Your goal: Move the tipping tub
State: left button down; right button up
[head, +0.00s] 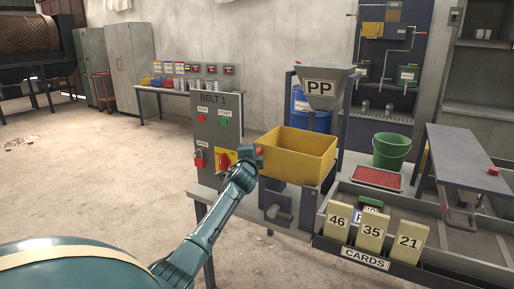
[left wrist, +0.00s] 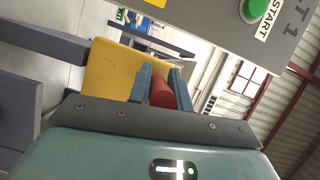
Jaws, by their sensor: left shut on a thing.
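The yellow tipping tub (head: 305,158) sits upright at the end of the belt bench, below the grey PP hopper (head: 322,88). Its yellow wall also shows in the left wrist view (left wrist: 108,72). My left gripper (head: 258,156) is at the tub's left side. Its two fingers (left wrist: 160,88) are shut on a red cylindrical handle (left wrist: 163,93), which appears to belong to the tub. The tub's inside looks empty from here, though its floor is partly hidden. My right gripper is not in view.
The BELT 1 panel (head: 217,125) with its buttons stands close on the left of the gripper. The floor (head: 90,200) at left is mostly clear.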

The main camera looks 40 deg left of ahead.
pick_arm(q)
jog(key=shift+f+n, duration=0.3)
jog(key=shift+f, duration=0.45)
jog(key=c, duration=1.3)
grip_release()
jog(key=shift+r, duration=0.15)
jog(key=v, duration=1.3)
jog(key=shift+b, duration=0.4)
jog(key=shift+s, duration=0.1)
